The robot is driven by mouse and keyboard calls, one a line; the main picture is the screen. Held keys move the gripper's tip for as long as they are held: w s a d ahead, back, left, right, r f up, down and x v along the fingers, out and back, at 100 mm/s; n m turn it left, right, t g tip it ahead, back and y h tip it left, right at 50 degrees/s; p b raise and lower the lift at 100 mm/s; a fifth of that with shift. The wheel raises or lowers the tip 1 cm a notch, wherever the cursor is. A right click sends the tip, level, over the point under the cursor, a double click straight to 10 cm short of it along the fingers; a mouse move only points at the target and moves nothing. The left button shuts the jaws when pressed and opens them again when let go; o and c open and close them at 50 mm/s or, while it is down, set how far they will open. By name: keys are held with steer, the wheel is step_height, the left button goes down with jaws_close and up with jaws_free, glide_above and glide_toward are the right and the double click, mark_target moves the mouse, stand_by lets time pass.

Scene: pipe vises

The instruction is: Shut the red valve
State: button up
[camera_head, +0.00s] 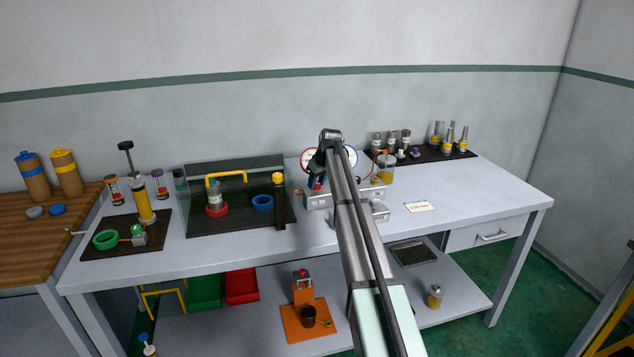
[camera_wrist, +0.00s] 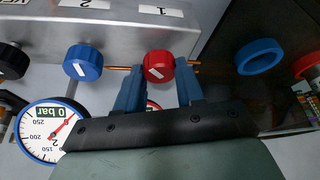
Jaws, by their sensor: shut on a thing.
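The red valve (camera_wrist: 158,65) is a round red knob with a white mark on its face, on a copper pipe beside the label 1. In the wrist view my gripper (camera_wrist: 160,74) has one blue finger on each side of this knob and is shut on it. In the head view my gripper (camera_head: 318,175) is at the metal valve box (camera_head: 318,201) in the middle of the bench, and my arm hides much of that spot. A red-rimmed gauge (camera_head: 306,157) stands behind, mostly covered by my gripper in the wrist view.
A blue valve (camera_wrist: 83,63) sits beside the red one, near the label 2. A blue-rimmed gauge (camera_wrist: 50,130) has a 0 bar display. A dark-walled enclosure (camera_head: 235,175) with a blue ring (camera_head: 262,202) stands close on the left. The bench right of the box is mostly clear.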

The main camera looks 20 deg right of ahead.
steer(key=shift+m, duration=0.3)
steer(key=m+h, duration=0.2)
steer(key=m, duration=0.2)
steer(key=shift+a, duration=0.2)
steer(key=shift+m+h, duration=0.7)
steer(key=shift+m, duration=1.5)
steer(key=o, duration=1)
steer(key=shift+o, duration=0.2)
steer(key=shift+a+r, duration=0.1)
steer(key=shift+r, duration=0.05)
steer(key=v, duration=1.3)
steer(key=shift+a+r, duration=0.15)
steer(key=shift+r, duration=0.15)
